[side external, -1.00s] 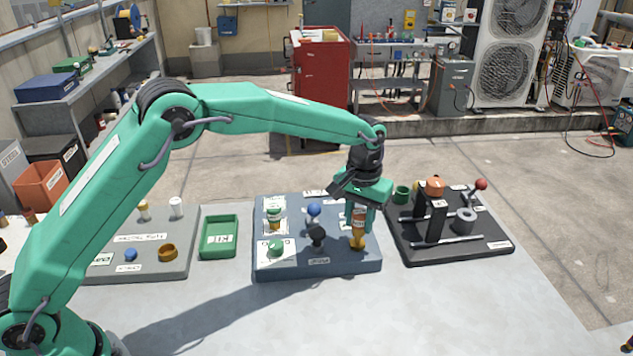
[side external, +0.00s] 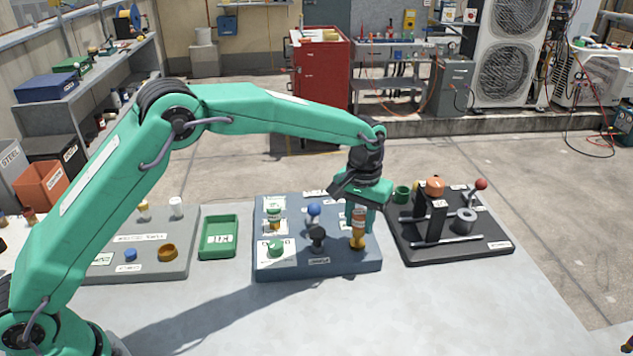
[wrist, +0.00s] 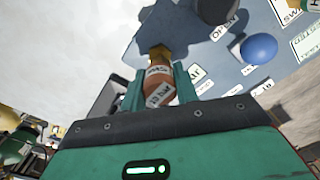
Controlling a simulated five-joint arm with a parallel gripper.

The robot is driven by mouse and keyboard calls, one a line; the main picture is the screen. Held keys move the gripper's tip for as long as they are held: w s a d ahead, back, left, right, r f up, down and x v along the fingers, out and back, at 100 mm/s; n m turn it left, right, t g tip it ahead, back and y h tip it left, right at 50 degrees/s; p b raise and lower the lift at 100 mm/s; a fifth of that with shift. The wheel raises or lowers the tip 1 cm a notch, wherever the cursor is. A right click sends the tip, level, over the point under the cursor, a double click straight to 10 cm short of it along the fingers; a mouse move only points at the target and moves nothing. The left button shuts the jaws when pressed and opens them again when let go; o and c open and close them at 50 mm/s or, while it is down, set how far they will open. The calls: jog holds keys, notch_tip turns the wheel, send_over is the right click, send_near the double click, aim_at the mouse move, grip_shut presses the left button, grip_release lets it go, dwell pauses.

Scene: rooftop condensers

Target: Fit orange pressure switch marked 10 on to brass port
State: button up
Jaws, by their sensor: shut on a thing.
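The orange pressure switch (side external: 359,216) stands upright at the right side of the blue-grey board (side external: 270,273). Its lower end meets the brass port (side external: 357,242); I cannot tell how firmly it is seated. My gripper (side external: 361,212) is above the port with its fingers around the switch. In the wrist view, the switch (wrist: 160,88) lies between the two green fingers of my gripper (wrist: 158,92), with printed labels on its body. The brass port (wrist: 160,54) shows at its far end. The switch's marking is too small to read surely.
On the same board are a blue knob (side external: 313,210), a black knob (side external: 317,234) and a green cap (side external: 276,247). A black fixture (side external: 480,252) with a red-balled lever stands to the right. A green tray (side external: 218,250) lies to the left. The front of the table is clear.

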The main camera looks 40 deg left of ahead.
jog(key=shift+f, duration=1.15)
dwell(0.9)
jog(key=o, duration=1.1)
jog(key=shift+o, duration=0.2)
jog(key=shift+r, duration=3.85)
